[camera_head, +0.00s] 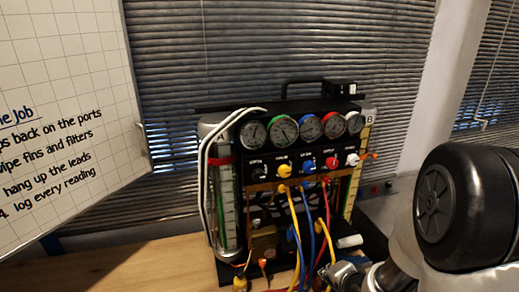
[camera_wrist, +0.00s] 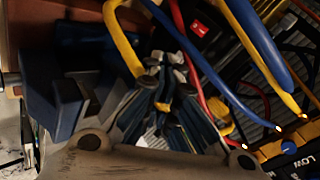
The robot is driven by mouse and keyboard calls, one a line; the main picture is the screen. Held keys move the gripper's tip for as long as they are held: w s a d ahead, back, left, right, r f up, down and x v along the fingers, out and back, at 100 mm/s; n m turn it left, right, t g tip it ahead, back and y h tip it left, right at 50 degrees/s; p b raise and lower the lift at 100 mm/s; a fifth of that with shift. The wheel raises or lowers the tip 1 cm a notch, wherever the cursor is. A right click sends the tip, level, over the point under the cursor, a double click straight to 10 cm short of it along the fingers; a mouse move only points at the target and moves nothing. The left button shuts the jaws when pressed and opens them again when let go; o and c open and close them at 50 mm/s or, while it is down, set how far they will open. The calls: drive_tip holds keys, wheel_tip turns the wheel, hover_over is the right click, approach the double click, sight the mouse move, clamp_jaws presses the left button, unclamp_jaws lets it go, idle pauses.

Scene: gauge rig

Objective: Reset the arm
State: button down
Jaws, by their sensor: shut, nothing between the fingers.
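My gripper (camera_head: 345,273) is at the lower right of the gauge rig, low among its hoses, partly hidden by my own arm. In the wrist view my gripper (camera_wrist: 166,72) has its fingertips together, with nothing seen between them. A yellow hose (camera_wrist: 124,40) and a blue hose (camera_wrist: 200,62) pass close by the fingers there; I cannot tell whether they touch. The gauge rig (camera_head: 290,150) stands on the wooden bench (camera_head: 180,262) with a row of several round gauges and coloured knobs.
Yellow, blue and red hoses hang from the rig's front. White leads (camera_head: 208,150) hang on its left side. A whiteboard (camera_head: 65,100) with written job steps stands at left. Window blinds (camera_head: 250,50) are behind. The bench's left part is clear.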

drive_tip(key=s+r+n+g+h, duration=0.2)
drive_tip(key=s+r+n, duration=0.4)
drive_tip(key=s+r, duration=0.6)
drive_tip(key=s+a+r+n+g, duration=0.1)
drive_tip(key=s+a+r+n, duration=0.1)
drive_tip(key=s, duration=0.2)
drive_tip(key=s+a+r+n, duration=0.2)
drive_tip(key=s, duration=0.2)
drive_tip(key=s+a+r+n+g+y, duration=0.1)
drive_tip(key=s+a+r, duration=0.1)
drive_tip(key=s, duration=0.3)
drive_tip(key=shift+r+n+g, duration=0.3)
drive_tip(key=shift+r+n, duration=0.05)
drive_tip(key=shift+n, duration=0.05)
drive_tip(key=shift+f, duration=0.1)
